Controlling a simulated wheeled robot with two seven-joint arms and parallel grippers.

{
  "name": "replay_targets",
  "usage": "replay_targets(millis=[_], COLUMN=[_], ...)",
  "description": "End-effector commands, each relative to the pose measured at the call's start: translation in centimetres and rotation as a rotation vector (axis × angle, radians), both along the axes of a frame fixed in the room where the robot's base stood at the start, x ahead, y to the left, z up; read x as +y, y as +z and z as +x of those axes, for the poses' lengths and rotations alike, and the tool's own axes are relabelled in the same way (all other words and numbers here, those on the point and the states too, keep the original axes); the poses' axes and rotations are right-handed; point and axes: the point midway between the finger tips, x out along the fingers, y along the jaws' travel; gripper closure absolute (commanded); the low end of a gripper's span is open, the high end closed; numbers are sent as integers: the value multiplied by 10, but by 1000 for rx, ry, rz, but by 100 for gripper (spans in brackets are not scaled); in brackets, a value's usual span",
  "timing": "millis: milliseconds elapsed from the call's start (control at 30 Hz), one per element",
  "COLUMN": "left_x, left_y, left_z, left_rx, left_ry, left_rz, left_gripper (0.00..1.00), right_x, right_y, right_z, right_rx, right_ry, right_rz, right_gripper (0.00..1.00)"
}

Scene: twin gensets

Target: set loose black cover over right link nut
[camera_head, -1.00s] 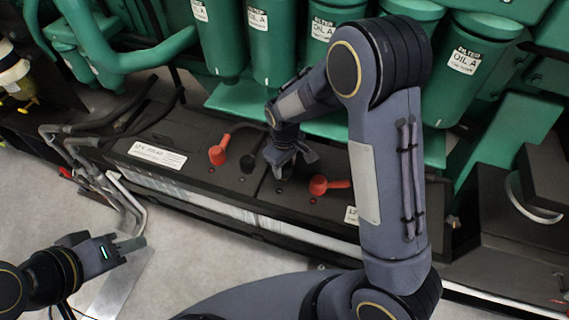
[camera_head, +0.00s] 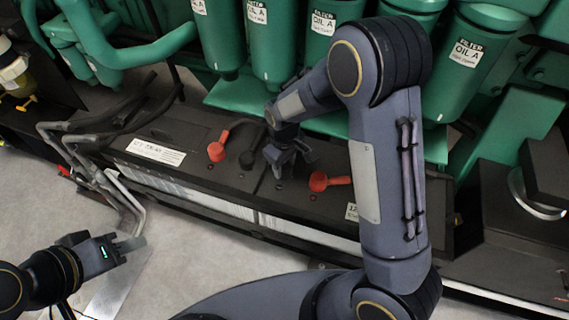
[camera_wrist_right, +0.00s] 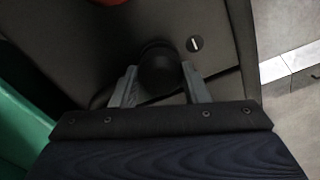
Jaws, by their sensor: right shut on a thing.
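My right gripper (camera_head: 283,168) points down over the dark battery boxes, between the two red covers. In the right wrist view, it (camera_wrist_right: 160,90) is shut on a round black cover (camera_wrist_right: 158,72), with one grey finger on either side. The cover's underside is hidden, and I cannot see a link nut beneath it. Another black cap (camera_head: 247,160) sits on the box just left of the gripper in the head view. My left gripper (camera_head: 132,244) is over the floor at lower left, away from the boxes; I cannot tell its finger opening.
Red covers (camera_head: 217,147) and (camera_head: 328,181) stand on the battery tops (camera_head: 190,170). Green filter canisters (camera_head: 270,45) hang behind the boxes. Grey pipes (camera_head: 85,165) bend beside the left end. Pale floor (camera_head: 45,205) is open at lower left.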

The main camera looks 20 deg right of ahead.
Motion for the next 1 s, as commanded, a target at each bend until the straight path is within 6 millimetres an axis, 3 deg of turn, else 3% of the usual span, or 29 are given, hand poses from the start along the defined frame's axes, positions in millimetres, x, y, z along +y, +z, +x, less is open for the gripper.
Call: replay_targets(millis=[133,167,367,700,733,767,1000], left_x=[0,0,0,0,0,0,0], left_y=[-2,-2,-2,-3,-3,-3,-3], left_z=[0,0,0,0,0,0,0], left_rx=[0,0,0,0,0,0,0], left_ry=[0,0,0,0,0,0,0], left_rz=[0,0,0,0,0,0,0], left_gripper=[64,64,64,64,64,64,64], right_x=[0,0,-1,-4,-5,-5,-4], right_y=[-7,-8,-9,-10,-10,-10,-10], right_z=[-4,-4,-5,-3,-3,-3,-4], right_rx=[14,14,15,12,12,12,13], right_ry=[1,1,0,-4,-4,-4,-5], right_rz=[-2,-2,-4,-8,-8,-8,-7], right_gripper=[80,58,33,33,46,42,45])
